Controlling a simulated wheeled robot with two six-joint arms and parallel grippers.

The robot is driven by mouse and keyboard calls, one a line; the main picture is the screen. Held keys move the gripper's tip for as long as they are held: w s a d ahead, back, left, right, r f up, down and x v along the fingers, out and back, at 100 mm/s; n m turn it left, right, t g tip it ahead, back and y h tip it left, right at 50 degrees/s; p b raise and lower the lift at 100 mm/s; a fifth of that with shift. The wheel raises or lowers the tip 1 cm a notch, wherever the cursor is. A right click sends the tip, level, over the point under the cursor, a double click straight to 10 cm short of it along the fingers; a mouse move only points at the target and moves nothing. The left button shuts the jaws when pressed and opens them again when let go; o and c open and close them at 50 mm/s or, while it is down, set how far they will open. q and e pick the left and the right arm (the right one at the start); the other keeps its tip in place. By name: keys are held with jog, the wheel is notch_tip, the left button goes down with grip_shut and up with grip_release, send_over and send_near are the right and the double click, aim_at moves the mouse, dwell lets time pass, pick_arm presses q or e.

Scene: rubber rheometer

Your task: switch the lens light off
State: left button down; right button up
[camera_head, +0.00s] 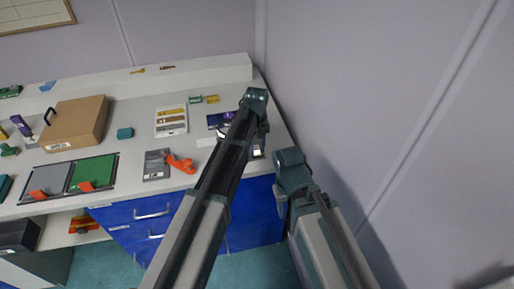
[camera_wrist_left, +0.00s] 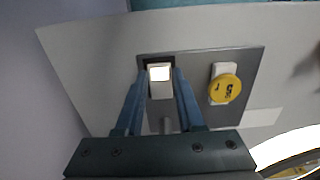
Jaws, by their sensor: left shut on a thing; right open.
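In the left wrist view, a small white switch (camera_wrist_left: 160,88) with a bright, glowing face sits in a dark slot of a grey panel (camera_wrist_left: 205,62). My left gripper (camera_wrist_left: 160,82) has one finger on each side of it and is shut on it. A bright white ring (camera_wrist_left: 290,148), partly cut off, shows at the lower right. In the head view my left gripper (camera_head: 258,142) reaches down at the counter's right end, and its arm hides much of the device there. My right gripper (camera_head: 283,206) is open, beside the counter's front right corner.
A yellow round knob (camera_wrist_left: 224,88) on a white base sits on the panel, right of the switch. A wall (camera_head: 370,90) stands close on the right.

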aim_at(256, 148)
pick_arm(q)
jog(key=shift+w+g, duration=0.3)
jog(key=shift+s+g, duration=0.1)
jog(key=shift+g, duration=0.2)
jog(key=c, duration=0.5)
grip_release()
jog(key=shift+r, duration=0.15)
jog(key=r+p, duration=0.4)
jog(key=w+r+p, duration=0.1)
jog(key=r+p, duration=0.8)
jog(key=shift+w+a+r+p, duration=0.25)
jog(key=shift+a+r+p, duration=0.05)
jog(key=shift+a+p, duration=0.05)
